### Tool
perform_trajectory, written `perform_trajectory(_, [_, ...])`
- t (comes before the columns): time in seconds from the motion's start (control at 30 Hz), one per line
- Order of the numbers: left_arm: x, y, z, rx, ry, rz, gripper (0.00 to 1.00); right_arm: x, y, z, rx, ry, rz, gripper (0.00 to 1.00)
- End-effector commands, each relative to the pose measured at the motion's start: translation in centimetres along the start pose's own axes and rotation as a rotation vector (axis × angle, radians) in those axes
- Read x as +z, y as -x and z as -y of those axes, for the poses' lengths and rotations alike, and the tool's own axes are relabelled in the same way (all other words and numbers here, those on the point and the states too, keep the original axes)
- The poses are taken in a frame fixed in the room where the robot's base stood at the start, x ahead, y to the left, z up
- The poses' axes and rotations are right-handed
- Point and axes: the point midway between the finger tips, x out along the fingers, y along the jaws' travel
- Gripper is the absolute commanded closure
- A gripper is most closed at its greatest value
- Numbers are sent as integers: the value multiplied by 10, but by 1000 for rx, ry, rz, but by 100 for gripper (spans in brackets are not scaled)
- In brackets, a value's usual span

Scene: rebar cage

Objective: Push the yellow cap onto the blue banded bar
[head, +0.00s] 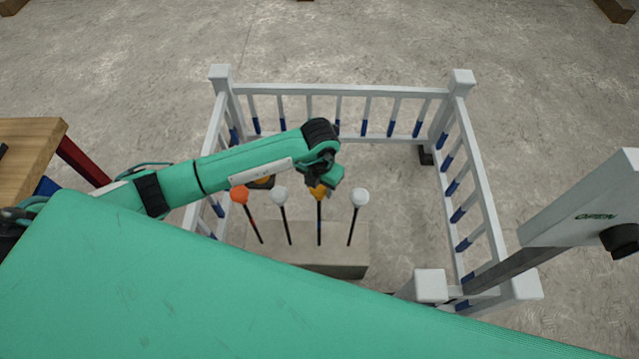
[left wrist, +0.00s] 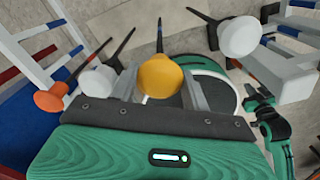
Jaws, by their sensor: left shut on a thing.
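The yellow cap (head: 318,191) is at the top of the third bar from the left (head: 319,225) in the head view. My left gripper (head: 327,182) is over that bar top. In the left wrist view the yellow cap (left wrist: 160,77) sits between the two fingers of my left gripper (left wrist: 158,92), which is shut on it. Behind the cap, a dark bar with a blue band (left wrist: 159,36) runs away in line with it. The cap hides the bar's end, so I cannot tell how far on it sits.
Neighbouring bars carry an orange cap (head: 239,195) and white caps (head: 279,195) (head: 360,197). The bars stand in a grey concrete block (head: 300,257). A white railing (head: 340,91) with blue-ended bars surrounds it. A wooden table (head: 30,150) is at left, a white OPEN panel (head: 585,205) at right.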

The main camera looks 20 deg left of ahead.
Motion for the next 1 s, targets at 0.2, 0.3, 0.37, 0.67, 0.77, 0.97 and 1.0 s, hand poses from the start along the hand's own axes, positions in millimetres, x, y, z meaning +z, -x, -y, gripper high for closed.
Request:
perform_trajectory(0.2, [0,-6,0,0,0,0,74,1,-5,0,0,0,1,100])
perform_trajectory(0.3, [0,-9,0,0,0,0,74,2,-7,0,0,0,1,100])
perform_trajectory(0.37, [0,-10,0,0,0,0,74,2,-8,0,0,0,1,100])
perform_trajectory(0.67, [0,-18,0,0,0,0,74,3,-13,0,0,0,1,100])
perform_trajectory(0.77, [0,-20,0,1,0,0,74,3,-15,0,0,0,1,100])
perform_trajectory(0.97, [0,-26,0,1,0,0,74,4,-19,0,0,0,1,100])
perform_trajectory(1.0, [0,-27,0,1,0,0,74,4,-19,0,0,0,1,100])
